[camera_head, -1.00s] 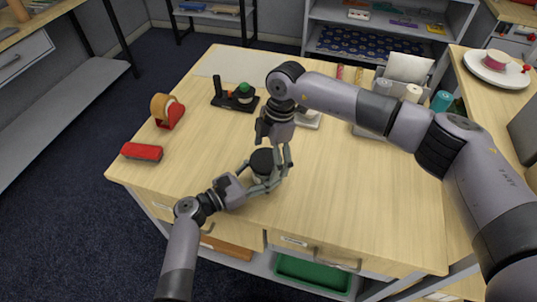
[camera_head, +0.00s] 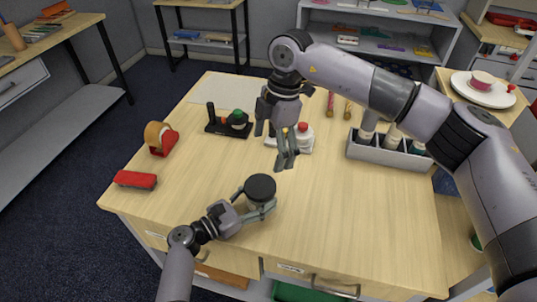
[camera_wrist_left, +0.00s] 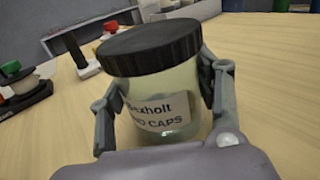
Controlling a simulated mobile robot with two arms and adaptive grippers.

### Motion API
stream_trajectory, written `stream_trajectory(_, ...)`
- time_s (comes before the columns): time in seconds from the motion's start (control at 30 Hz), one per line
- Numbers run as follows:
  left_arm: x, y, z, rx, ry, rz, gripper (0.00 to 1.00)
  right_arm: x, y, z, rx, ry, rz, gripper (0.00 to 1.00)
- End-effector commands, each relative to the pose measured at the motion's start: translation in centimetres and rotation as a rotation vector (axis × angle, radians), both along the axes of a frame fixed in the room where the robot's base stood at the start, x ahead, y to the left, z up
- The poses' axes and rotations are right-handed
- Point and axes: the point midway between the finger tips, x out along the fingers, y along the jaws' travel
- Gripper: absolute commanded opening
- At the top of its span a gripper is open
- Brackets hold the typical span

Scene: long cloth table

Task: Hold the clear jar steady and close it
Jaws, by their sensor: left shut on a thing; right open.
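The clear jar (camera_wrist_left: 155,90) stands upright on the table near its front edge, with a paper label on its side. A black lid (camera_head: 260,187) sits on top of the jar; it also shows in the left wrist view (camera_wrist_left: 150,45), lying level on the rim. How tightly it is screwed down I cannot tell. My left gripper (camera_head: 262,210) is shut around the jar's body, one finger on each side. My right gripper (camera_head: 283,160) is open and empty, above and behind the jar, apart from the lid, fingers pointing down.
A red stapler-like object (camera_head: 136,180) and a tape dispenser (camera_head: 160,138) are at the left. A black stand with a green-topped item (camera_head: 237,119) and a white item with a red knob (camera_head: 303,137) lie behind. A grey caddy (camera_head: 388,154) stands at the back right. The table's right front is clear.

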Motion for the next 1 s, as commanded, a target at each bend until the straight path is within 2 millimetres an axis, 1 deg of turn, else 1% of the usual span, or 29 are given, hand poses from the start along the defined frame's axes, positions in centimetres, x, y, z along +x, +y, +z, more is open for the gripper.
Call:
stream_trajectory(0.23,-0.02,0.01,-0.05,0.000,0.001,0.000,0.00,0.02,-0.02,0.05,0.000,0.000,0.000,0.91)
stream_trajectory(0.27,-0.02,0.01,-0.05,0.000,0.001,0.000,0.61,0.02,-0.02,0.04,0.000,0.000,0.000,0.91)
stream_trajectory(0.6,-0.01,0.01,-0.01,0.000,0.000,0.000,0.82,0.02,0.00,0.02,0.000,-0.001,0.000,0.91)
stream_trajectory(0.87,-0.01,0.02,0.00,0.000,0.000,0.000,0.82,0.02,0.01,0.02,0.000,-0.001,0.000,0.91)
stream_trajectory(1.0,-0.46,0.71,-0.06,0.001,0.001,0.001,0.82,0.02,0.01,0.02,0.000,-0.001,0.000,0.91)
